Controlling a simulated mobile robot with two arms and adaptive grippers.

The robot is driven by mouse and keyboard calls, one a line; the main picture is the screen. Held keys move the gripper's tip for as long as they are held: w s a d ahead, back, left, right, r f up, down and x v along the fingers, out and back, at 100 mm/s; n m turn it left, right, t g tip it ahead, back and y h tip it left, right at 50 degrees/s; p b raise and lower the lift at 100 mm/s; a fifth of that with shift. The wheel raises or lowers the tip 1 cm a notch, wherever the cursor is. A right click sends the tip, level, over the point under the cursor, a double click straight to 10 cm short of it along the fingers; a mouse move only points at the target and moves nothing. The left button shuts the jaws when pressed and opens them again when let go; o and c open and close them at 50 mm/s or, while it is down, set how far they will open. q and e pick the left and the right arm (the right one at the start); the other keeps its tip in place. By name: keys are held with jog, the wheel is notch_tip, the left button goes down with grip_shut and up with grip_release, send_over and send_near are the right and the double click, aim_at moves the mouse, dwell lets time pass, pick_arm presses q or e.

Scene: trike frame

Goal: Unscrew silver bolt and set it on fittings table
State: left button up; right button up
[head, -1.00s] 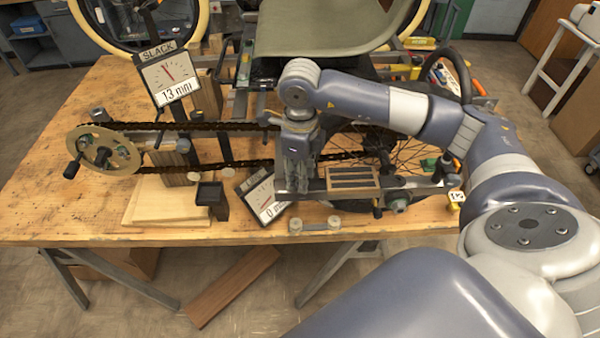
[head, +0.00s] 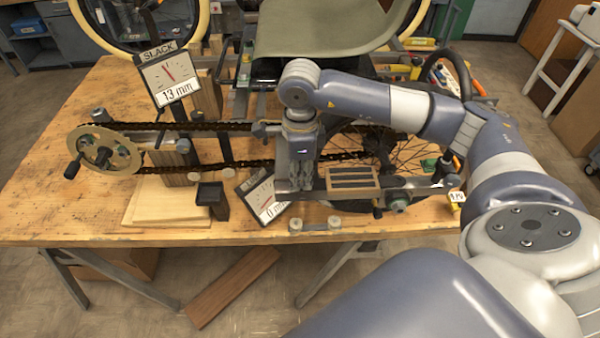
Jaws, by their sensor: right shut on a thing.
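My right gripper (head: 300,188) points down at the left end of the grey frame bar (head: 410,183), on the near side of the chain. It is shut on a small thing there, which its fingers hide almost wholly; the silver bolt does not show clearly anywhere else. My left gripper is not in view. The wooden workbench (head: 75,205) carries the trike frame. I cannot tell which surface is the fittings table.
A slotted wooden block (head: 352,183) sits right beside the gripper. The chain (head: 215,126) runs left to a chainring (head: 103,150). A slack gauge (head: 168,78) reads 13 mm; a second gauge (head: 262,198) leans near the gripper. A black holder (head: 212,198) stands left.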

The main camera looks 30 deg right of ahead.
jog(key=n, duration=0.6)
jog(key=shift+s+n, duration=0.15)
jog(key=shift+n, duration=0.25)
jog(key=o, duration=0.6)
jog(key=shift+c, duration=0.2)
jog(key=m, duration=1.2)
jog(key=shift+w, duration=0.25)
